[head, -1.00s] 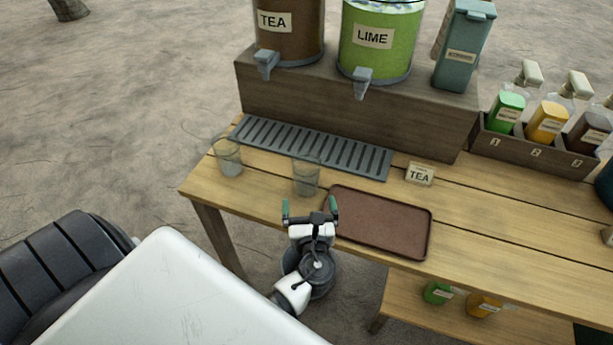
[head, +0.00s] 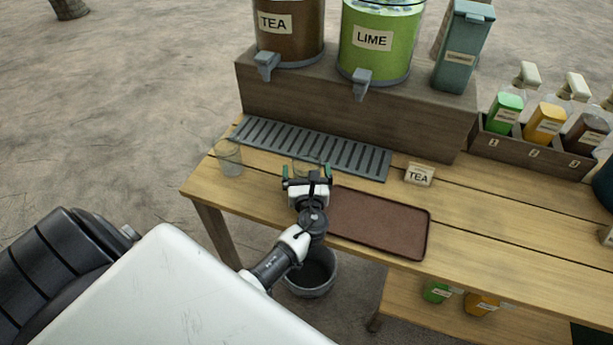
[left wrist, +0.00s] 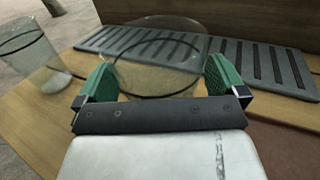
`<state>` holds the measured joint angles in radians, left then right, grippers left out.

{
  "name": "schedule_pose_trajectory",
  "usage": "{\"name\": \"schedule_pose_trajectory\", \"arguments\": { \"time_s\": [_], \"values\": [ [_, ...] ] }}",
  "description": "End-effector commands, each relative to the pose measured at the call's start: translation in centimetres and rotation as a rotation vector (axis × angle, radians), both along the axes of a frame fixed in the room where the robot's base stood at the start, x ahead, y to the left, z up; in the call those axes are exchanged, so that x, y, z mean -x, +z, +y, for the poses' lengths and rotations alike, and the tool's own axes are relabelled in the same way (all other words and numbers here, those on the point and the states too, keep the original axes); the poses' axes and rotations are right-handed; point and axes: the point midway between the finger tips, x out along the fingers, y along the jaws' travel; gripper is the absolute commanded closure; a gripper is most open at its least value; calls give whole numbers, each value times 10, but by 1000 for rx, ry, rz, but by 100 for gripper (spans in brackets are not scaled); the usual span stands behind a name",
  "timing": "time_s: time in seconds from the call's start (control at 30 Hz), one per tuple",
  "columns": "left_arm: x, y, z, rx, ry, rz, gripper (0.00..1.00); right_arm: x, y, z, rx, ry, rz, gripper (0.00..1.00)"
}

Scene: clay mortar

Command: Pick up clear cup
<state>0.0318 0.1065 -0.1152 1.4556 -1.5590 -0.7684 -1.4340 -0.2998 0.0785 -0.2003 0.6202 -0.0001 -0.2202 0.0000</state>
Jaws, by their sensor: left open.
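A clear cup (left wrist: 158,72) stands upright between the two green fingers of my left gripper (left wrist: 160,82) in the left wrist view. The gripper is open around the cup, and the cup's lower part is hidden behind the gripper body. In the head view my left gripper (head: 307,172) covers most of this cup, and only its rim (head: 306,163) shows. A second clear cup (head: 229,158) stands on the table to the left. It also shows at the left in the left wrist view (left wrist: 30,55). My right gripper is not in view.
A slatted grey drip tray (head: 312,148) lies behind the cups, below the tea and lime dispensers (head: 380,40). A brown tray (head: 380,222) is just right of my gripper. A TEA card (head: 419,174) stands behind it. A dark bin (head: 312,275) is below the table edge.

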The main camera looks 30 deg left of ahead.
Motion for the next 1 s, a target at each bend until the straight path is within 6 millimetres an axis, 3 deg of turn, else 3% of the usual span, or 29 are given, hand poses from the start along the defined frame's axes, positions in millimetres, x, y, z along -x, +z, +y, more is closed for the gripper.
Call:
{"name": "schedule_pose_trajectory", "arguments": {
  "time_s": [0.13,0.47,0.77,1.0],
  "values": [
    [0,0,0,0,0,0,3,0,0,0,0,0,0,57],
    [1,0,0,0,0,0,53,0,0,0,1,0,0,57],
    [0,3,0,0,1,-1,53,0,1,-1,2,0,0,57],
    [1,31,0,1,2,-4,53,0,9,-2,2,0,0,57]
  ]
}}
